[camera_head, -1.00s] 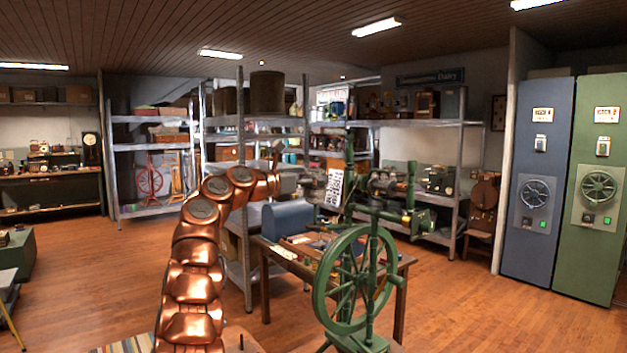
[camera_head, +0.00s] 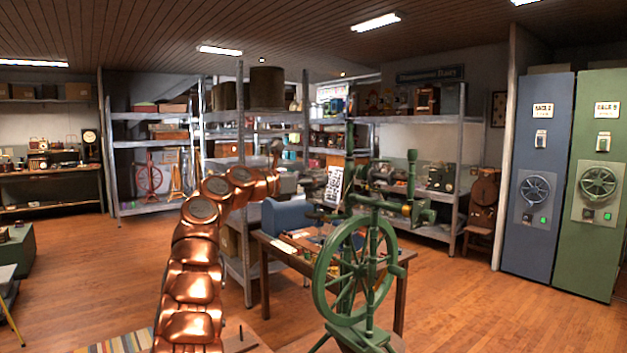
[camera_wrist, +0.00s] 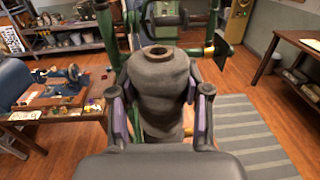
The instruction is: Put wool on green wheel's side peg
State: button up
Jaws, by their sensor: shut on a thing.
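My gripper (camera_wrist: 160,93) is shut on a grey wool spool (camera_wrist: 158,75), with a purple-padded finger on each side of it. The spool stands roughly upright in the grip, and its brown core shows at the top. The green spinning wheel (camera_head: 317,275) stands in front of the small table in the head view, with green posts and crossbars rising above its rim. Green wheel parts (camera_wrist: 104,35) also show just beyond the wool in the wrist view. I cannot tell which part is the side peg. The wool cannot be made out in the head view.
A wooden table (camera_head: 265,290) with a blue box (camera_head: 287,215) and small tools stands behind the wheel. Metal shelves (camera_head: 247,270) line the back. Blue (camera_head: 540,150) and green cabinets (camera_head: 600,150) stand at right. The wooden floor between is open. A striped rug (camera_wrist: 240,135) lies below.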

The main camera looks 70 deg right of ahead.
jog(key=shift+f+b, duration=0.95)
jog(key=shift+f, duration=0.25)
jog(key=o, duration=1)
jog(key=shift+w+a, duration=0.1)
jog(key=v, duration=1.1)
jog(key=shift+w+a, duration=0.2)
jog(key=shift+a, duration=0.1)
